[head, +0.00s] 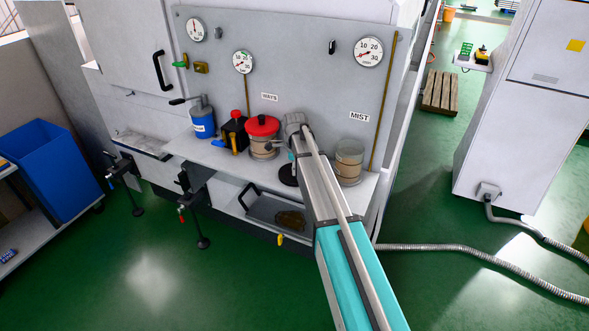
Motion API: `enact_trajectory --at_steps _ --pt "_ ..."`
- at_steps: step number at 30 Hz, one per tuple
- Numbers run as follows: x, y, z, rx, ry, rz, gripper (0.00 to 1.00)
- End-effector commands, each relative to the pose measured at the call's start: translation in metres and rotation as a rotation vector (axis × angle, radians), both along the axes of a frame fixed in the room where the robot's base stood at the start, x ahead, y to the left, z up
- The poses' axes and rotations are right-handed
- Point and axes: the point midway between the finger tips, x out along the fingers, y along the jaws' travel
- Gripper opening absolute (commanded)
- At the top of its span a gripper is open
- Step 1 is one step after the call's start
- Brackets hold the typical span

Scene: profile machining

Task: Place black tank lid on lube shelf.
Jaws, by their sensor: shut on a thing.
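The black tank lid (287,175) shows as a dark disc just left of my arm, over the front part of the lube shelf (215,155). My gripper (291,164) points down above the lid and is shut on it. My arm hides part of the gripper and the lid's right side. I cannot tell whether the lid touches the shelf. An open-looking clear tank (349,163) with brownish content stands on the shelf to the right of my arm, under the MIST label. A tank with a red lid (262,137) stands to the left, under the WAYS label.
A blue oil can (203,122) and a black pump unit with a red knob (235,132) stand further left on the shelf. A grey tray (275,212) sits below. Gauges line the panel behind.

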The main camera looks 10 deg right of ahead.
Motion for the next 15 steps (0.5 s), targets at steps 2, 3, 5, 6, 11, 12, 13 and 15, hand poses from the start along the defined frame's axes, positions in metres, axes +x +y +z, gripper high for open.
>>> enact_trajectory --at_steps 2,3,5,6,11,12,13,15 --pt "0.0000 0.0000 -0.0003 0.000 0.000 0.000 0.44" --pt "0.0000 0.0000 -0.0003 0.000 0.000 0.000 0.52" --pt "0.0000 0.0001 -0.0002 0.000 0.000 0.000 0.63" --pt "0.0000 0.0001 -0.0002 0.000 0.000 0.000 0.67" --pt "0.0000 0.0002 -0.0002 0.000 0.000 0.000 0.67" --pt "0.0000 0.0002 -0.0002 0.000 0.000 0.000 0.67" --pt "0.0000 0.0002 -0.0002 0.000 0.000 0.000 0.67" --pt "0.0000 0.0003 -0.0002 0.000 0.000 0.001 0.67"
